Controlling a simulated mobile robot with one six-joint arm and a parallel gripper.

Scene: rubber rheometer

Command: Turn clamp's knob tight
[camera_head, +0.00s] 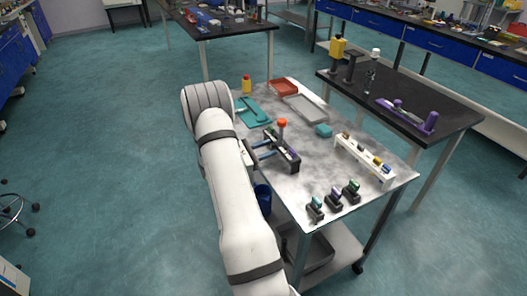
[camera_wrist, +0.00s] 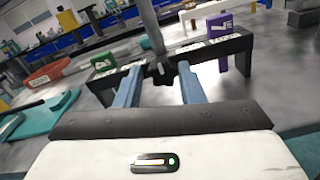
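A dark bench fixture (camera_head: 287,158) stands on the grey cart top; it also shows in the wrist view (camera_wrist: 235,47), with a purple block (camera_wrist: 220,28) and a green block (camera_wrist: 103,63) on it. A grey upright rod (camera_wrist: 150,25) stands at it and runs out of the wrist view's top. An orange-red knob-like top (camera_head: 282,122) shows above the fixture in the head view. A small dark lobed part (camera_wrist: 165,74) sits at the rod's foot; I cannot tell which part is the clamp's knob. My gripper (camera_head: 268,146) has its blue fingers apart and empty, tips beside this part (camera_wrist: 160,68).
A teal tray (camera_head: 250,117), yellow bottle (camera_head: 246,85), red tray (camera_head: 285,87) and grey tray (camera_head: 305,110) lie at the back. A white rack (camera_head: 363,163) and small holders (camera_head: 335,199) stand to the right and front.

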